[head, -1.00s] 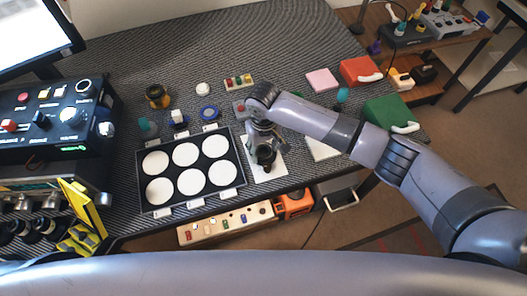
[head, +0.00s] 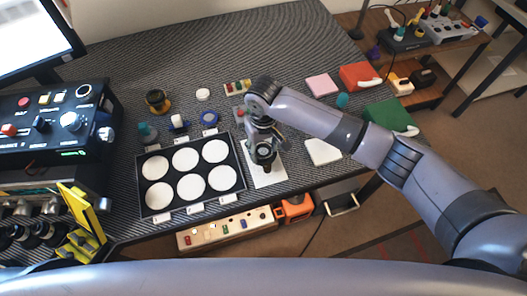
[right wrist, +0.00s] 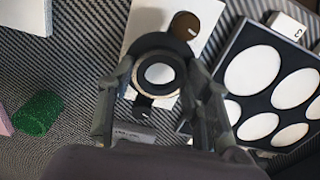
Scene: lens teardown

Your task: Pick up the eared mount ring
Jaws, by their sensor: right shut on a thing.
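The eared mount ring (right wrist: 160,73) is a dark ring with a tan inner rim and a dark ear at its lower edge in the right wrist view. It also shows in the head view (head: 264,153), over the white pad (head: 268,178). My right gripper (right wrist: 158,72) is shut on the ring, one finger on each side of it. It points down at the pad in the head view (head: 264,146). Any gap between ring and pad is hard to judge. My left gripper is not in view.
A black tray (head: 138,187) with several white round pads lies just left of the gripper. A brown round part (right wrist: 184,25) sits on the white pad close to the ring. A green block (head: 385,117) and a white square (head: 322,152) lie to the right.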

